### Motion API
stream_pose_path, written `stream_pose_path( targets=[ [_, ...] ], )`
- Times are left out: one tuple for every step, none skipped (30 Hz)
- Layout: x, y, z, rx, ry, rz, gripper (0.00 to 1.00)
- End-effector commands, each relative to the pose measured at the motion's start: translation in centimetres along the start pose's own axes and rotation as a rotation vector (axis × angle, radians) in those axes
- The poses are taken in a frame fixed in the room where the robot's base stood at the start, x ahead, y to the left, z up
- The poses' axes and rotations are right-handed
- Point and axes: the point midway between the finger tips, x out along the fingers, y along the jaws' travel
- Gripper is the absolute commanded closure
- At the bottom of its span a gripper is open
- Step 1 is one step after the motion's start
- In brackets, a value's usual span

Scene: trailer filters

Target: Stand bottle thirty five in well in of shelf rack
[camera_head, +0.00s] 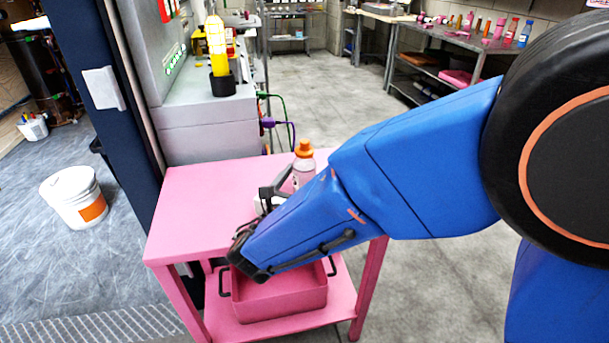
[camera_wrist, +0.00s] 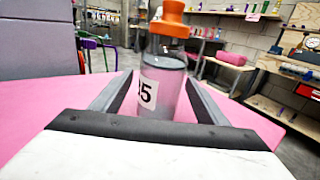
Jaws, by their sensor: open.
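A clear bottle (camera_head: 303,170) with an orange cap stands upright on the pink cart top (camera_head: 205,190), partly hidden behind my arm. In the wrist view, the bottle (camera_wrist: 160,87) has a white label whose visible part ends in 5. My gripper (camera_wrist: 160,80) is open, with one finger on each side of the bottle and visible gaps beside it. In the head view, my gripper (camera_head: 279,190) is mostly hidden by my blue arm. A yellow bottle (camera_head: 216,47) stands in a black holder (camera_head: 222,85) on the grey cabinet. I cannot tell whether this is the shelf rack.
A pink bin (camera_head: 280,297) sits on the cart's lower shelf. A white bucket (camera_head: 73,196) stands on the floor at left. A metal bench (camera_head: 440,34) with several bottles is at the back right. The grey floor between is clear.

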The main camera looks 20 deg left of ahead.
Motion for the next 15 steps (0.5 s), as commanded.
stream_pose_path(
  targets=[
    [-0.02, 0.00, 0.00, 0.000, 0.000, 0.000, 0.32],
    [-0.02, 0.00, 0.00, 0.000, 0.000, 0.000, 0.32],
    [-0.03, 0.00, 0.00, 0.000, 0.000, 0.000, 0.39],
    [-0.03, 0.00, 0.00, 0.000, 0.000, 0.000, 0.47],
    [-0.03, 0.00, 0.00, 0.000, 0.000, 0.000, 0.54],
    [-0.04, 0.00, 0.00, 0.000, 0.000, 0.000, 0.63],
    [-0.04, 0.00, -0.01, 0.000, 0.000, 0.000, 0.70],
    [-0.04, 0.00, -0.01, 0.000, 0.000, 0.000, 0.78],
    [-0.04, 0.00, -0.01, 0.000, 0.000, 0.000, 0.87],
    [-0.04, 0.01, 0.05, 0.000, -0.001, 0.000, 0.90],
    [-0.04, 0.01, 0.04, 0.000, -0.001, 0.000, 0.95],
    [-0.04, 0.01, 0.04, 0.000, -0.001, 0.000, 0.95],
    [-0.04, 0.01, 0.04, 0.000, -0.001, 0.000, 0.95],
    [-0.04, 0.01, 0.04, 0.000, -0.001, 0.000, 0.95],
    [-0.05, 0.01, 0.05, 0.000, -0.001, 0.000, 0.95]
  ],
)
